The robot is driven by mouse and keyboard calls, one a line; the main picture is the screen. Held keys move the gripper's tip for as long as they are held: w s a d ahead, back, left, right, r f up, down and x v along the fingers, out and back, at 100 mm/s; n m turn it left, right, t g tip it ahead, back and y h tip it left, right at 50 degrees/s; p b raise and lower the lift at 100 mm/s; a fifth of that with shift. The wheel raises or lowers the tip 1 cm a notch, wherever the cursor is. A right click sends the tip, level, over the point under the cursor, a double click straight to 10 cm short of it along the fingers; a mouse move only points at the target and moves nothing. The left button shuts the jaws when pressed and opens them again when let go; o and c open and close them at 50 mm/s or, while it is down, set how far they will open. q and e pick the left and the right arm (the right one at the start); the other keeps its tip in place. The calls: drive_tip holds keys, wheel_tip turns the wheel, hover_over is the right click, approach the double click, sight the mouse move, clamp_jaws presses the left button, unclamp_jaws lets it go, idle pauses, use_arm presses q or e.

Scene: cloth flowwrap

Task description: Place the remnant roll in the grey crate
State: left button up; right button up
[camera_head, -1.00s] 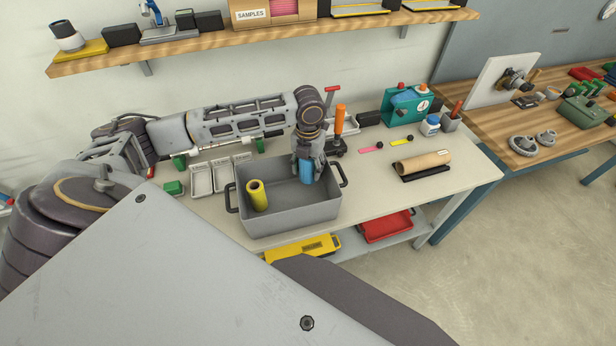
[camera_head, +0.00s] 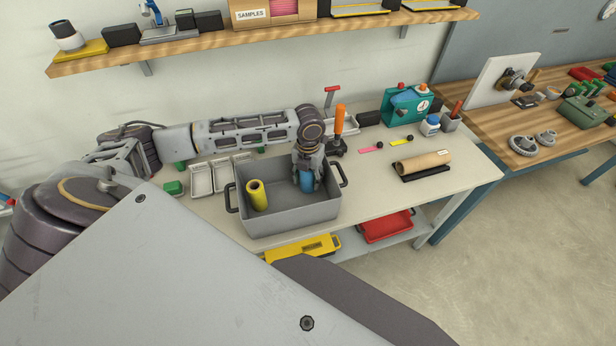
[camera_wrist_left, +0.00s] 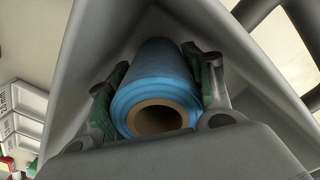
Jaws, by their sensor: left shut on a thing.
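The grey crate (camera_head: 290,219) stands on the white bench with a black handle at each end. My left gripper (camera_head: 305,178) reaches down inside its right part and is shut on a blue roll (camera_head: 306,184). In the left wrist view the blue roll (camera_wrist_left: 155,87) lies between the two green-padded fingers (camera_wrist_left: 158,88), its brown core end facing the camera. The crate walls (camera_wrist_left: 240,50) surround it; I cannot tell whether the roll touches the crate floor. A yellow roll (camera_head: 257,196) stands in the crate's left part. My right gripper is not in view.
A brown roll (camera_head: 422,162) lies on a black holder right of the crate. An orange-handled tool (camera_head: 339,124) stands close behind the crate. White trays (camera_head: 201,181) sit to the left. The bench front right of the crate is clear.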

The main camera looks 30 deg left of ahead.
use_arm(q)
drive_tip(key=o, duration=0.9)
drive_tip(key=shift+f, duration=0.1)
drive_tip(key=shift+r, duration=0.2)
drive_tip(key=shift+r, duration=5.95)
